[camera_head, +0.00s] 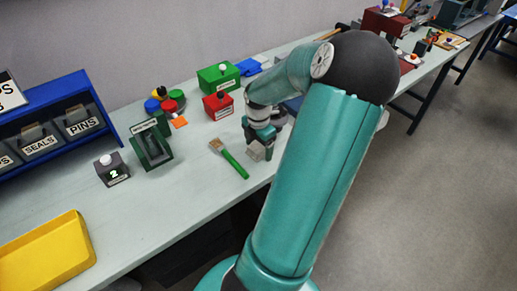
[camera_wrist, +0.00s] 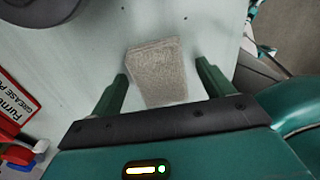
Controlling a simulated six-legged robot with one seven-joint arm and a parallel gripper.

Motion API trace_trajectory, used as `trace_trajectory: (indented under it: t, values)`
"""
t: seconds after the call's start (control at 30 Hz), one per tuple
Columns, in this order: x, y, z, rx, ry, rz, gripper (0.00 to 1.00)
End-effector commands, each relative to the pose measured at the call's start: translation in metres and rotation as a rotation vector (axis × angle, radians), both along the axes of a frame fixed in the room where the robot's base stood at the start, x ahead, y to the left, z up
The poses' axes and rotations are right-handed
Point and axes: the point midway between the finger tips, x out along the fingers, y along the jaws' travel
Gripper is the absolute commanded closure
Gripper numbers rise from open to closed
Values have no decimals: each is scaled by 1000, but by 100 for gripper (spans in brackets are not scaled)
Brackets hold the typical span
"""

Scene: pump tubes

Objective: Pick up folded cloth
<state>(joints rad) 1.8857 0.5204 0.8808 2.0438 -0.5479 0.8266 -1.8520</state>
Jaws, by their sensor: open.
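The folded cloth (camera_wrist: 158,80) is a grey-beige, rough-textured, roughly square pad lying on the pale bench top. In the wrist view it sits between the two green fingers of my gripper (camera_wrist: 162,70), with a gap showing on each side. My gripper is open and holds nothing. In the head view my gripper (camera_head: 262,137) is low over the bench near its front edge. The cloth (camera_head: 255,153) shows there as a small grey patch at the fingers, partly hidden by them.
A green-handled brush (camera_head: 230,160) lies just left of my gripper. A red box (camera_head: 218,106) and a green box (camera_head: 218,77) stand behind it. A dark round thing (camera_wrist: 40,8) and a red label (camera_wrist: 14,105) show in the wrist view. A yellow tray (camera_head: 45,255) is front left.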

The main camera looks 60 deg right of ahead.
Motion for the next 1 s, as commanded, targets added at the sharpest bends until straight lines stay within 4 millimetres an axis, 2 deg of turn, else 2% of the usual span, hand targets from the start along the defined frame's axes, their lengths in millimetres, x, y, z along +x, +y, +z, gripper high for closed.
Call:
trace_trajectory:
  t: [0.17, 0.4, 0.77, 0.87, 1.0]
  values:
    - [0, 0, 0, 0, 0, 0, 20]
    - [0, 0, 0, 0, 0, 0, 67]
    - [0, 0, 3, -2, 1, 0, 68]
    - [0, -1, 9, -3, 1, 0, 68]
    - [0, -1, 29, -4, 1, -1, 68]
